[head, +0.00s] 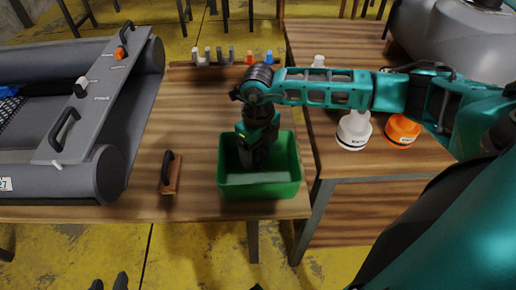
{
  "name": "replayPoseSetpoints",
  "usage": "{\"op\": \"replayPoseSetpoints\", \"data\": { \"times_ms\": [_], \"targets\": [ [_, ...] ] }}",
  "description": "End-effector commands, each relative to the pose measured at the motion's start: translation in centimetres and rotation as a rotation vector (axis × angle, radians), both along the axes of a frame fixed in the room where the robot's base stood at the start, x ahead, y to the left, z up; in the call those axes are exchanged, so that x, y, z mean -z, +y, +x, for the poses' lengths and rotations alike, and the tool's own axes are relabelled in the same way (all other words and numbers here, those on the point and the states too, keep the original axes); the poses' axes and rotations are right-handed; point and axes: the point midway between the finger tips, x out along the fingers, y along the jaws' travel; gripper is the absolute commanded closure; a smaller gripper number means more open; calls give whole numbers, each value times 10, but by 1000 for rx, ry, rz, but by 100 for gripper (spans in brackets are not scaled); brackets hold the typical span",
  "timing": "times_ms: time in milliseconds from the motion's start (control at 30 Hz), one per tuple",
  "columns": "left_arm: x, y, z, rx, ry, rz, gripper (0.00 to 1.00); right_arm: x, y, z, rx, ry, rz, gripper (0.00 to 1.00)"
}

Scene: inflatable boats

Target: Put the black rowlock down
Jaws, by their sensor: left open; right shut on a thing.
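My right gripper (258,160) points down into the green bin (262,190) on the wooden table, below the level of its rim. It is shut on the black rowlock, which I cannot tell apart from the dark fingers. Whether the rowlock touches the bin floor is hidden. Two dark fingertips of my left gripper (109,283) show at the bottom edge, apart and empty, over the yellow floor.
A grey inflatable boat (95,110) lies at the left. A brush-like tool with a black handle (171,172) lies left of the bin. Several small grey, orange and blue fittings (249,58) line the back edge. White (354,130) and orange (402,131) pump-like items stand on the right table.

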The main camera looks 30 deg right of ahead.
Motion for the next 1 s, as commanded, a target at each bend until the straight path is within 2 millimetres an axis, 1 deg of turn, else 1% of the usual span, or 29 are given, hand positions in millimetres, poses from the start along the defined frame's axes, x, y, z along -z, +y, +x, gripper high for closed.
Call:
{"op": "replayPoseSetpoints", "data": {
  "times_ms": [233,367,467,500,733,1000],
  "targets": [
    [10,0,-2,0,6,1,57,9,0,0,0,-1,0,58],
    [13,0,-2,0,7,1,57,12,0,0,0,-1,0,58],
    [12,0,-2,0,7,1,57,11,0,0,0,-1,0,58],
    [12,0,-2,0,7,1,57,12,0,0,0,0,0,23],
    [12,0,-2,0,7,1,57,11,0,0,0,0,0,1],
    [10,0,-2,0,7,1,57,10,0,0,0,0,0,0]
  ]
}}
